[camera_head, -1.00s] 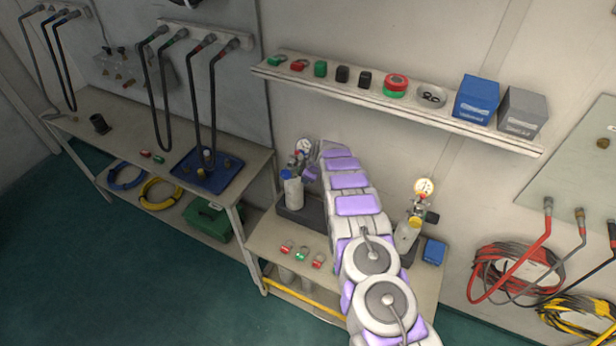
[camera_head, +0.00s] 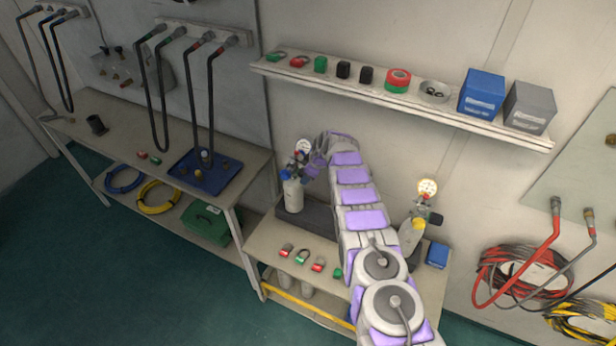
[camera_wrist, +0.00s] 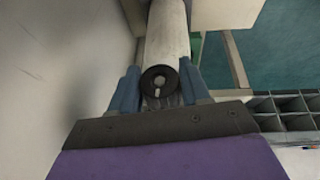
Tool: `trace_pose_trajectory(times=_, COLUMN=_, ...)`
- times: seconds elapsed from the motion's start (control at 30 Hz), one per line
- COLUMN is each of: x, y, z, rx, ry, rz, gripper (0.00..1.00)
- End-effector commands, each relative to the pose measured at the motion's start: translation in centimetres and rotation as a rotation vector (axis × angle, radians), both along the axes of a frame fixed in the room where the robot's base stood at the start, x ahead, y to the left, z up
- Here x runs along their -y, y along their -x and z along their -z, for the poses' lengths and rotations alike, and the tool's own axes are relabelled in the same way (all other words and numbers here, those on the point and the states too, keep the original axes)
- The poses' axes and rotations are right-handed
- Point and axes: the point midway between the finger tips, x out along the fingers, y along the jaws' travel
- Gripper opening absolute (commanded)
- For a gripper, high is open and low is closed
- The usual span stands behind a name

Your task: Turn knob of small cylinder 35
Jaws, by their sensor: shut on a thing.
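A small white cylinder (camera_head: 293,195) with a blue band stands upright at the left of the low bench, with a round gauge (camera_head: 303,148) at its top. My gripper (camera_head: 314,160) is at its valve from the right. In the wrist view my blue fingers (camera_wrist: 160,84) are shut on a dark round knob (camera_wrist: 159,79), one on each side. The pale cylinder body (camera_wrist: 168,30) extends beyond the knob. A second small cylinder (camera_head: 411,236) with a gauge (camera_head: 428,188) stands at the right of the bench, leaning in the picture. I cannot read a number on either.
Red and green padlocks (camera_head: 302,257) lie along the front of the low bench (camera_head: 270,243). A shelf (camera_head: 400,98) with boxes runs above my arm. A blue box (camera_head: 437,255) stands at the right. The wall is close behind the cylinders.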

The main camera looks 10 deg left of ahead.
Motion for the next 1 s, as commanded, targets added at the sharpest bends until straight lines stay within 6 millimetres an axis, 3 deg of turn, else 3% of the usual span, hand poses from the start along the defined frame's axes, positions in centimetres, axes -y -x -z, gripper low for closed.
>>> trace_pose_trajectory(times=0.57, x=-0.02, y=0.06, z=0.12, rx=-0.008, ry=-0.003, rz=0.001, gripper=0.16)
trace_pose_trajectory(times=0.6, x=-0.03, y=0.05, z=0.11, rx=-0.008, ry=-0.003, rz=0.001, gripper=0.48)
trace_pose_trajectory(times=0.8, x=-0.03, y=0.13, z=0.03, rx=-0.008, ry=-0.003, rz=0.000, gripper=0.67)
trace_pose_trajectory(times=1.0, x=0.07, y=0.13, z=-0.07, rx=-0.007, ry=-0.003, rz=0.000, gripper=0.68)
